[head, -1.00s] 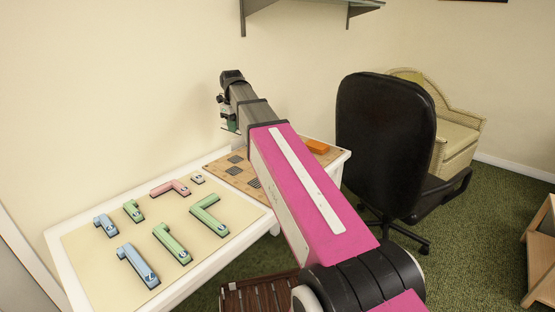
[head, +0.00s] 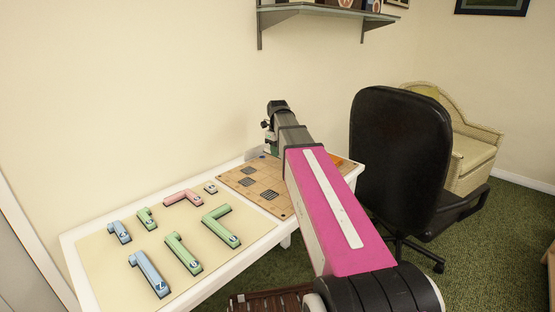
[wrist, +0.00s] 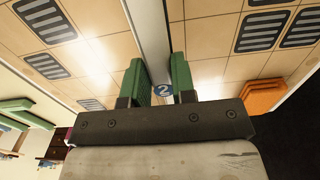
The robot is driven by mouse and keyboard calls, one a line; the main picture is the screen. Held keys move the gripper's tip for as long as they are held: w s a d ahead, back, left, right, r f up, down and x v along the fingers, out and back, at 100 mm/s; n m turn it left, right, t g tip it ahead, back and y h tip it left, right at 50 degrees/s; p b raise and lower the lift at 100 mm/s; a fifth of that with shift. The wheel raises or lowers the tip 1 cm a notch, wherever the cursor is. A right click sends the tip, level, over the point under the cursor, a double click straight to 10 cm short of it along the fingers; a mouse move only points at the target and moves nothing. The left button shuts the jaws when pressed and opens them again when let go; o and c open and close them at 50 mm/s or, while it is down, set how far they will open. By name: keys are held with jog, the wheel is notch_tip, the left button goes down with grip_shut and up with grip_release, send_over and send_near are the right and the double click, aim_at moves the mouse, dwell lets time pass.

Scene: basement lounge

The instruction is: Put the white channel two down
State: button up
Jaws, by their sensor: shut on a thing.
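In the wrist view the white channel two (wrist: 152,40) is a long pale strip between my gripper's green fingers, with a round dark "2" badge (wrist: 163,91) at its near end. My gripper (wrist: 157,80) is shut on it. The strip runs away over the tan tiled board (wrist: 205,65); I cannot tell whether it touches the board. In the head view my gripper (head: 271,147) is above the far part of the board (head: 233,180), partly behind my arm. The channel cannot be made out there.
Several blue and green channels, such as a blue one (head: 150,274), and a pink one (head: 182,198) lie on the cream mat (head: 120,272) at left. An orange block (wrist: 265,97) lies at the board's side. Dark striped tiles (wrist: 262,30) dot the board. A black chair (head: 400,160) stands right.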

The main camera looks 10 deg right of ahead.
aim_at(277, 164)
jog(key=shift+f, duration=1.8)
jog(key=shift+f, duration=0.15)
jog(key=o, duration=0.9)
notch_tip(277, 164, up, 12)
jog(key=shift+r, duration=0.2)
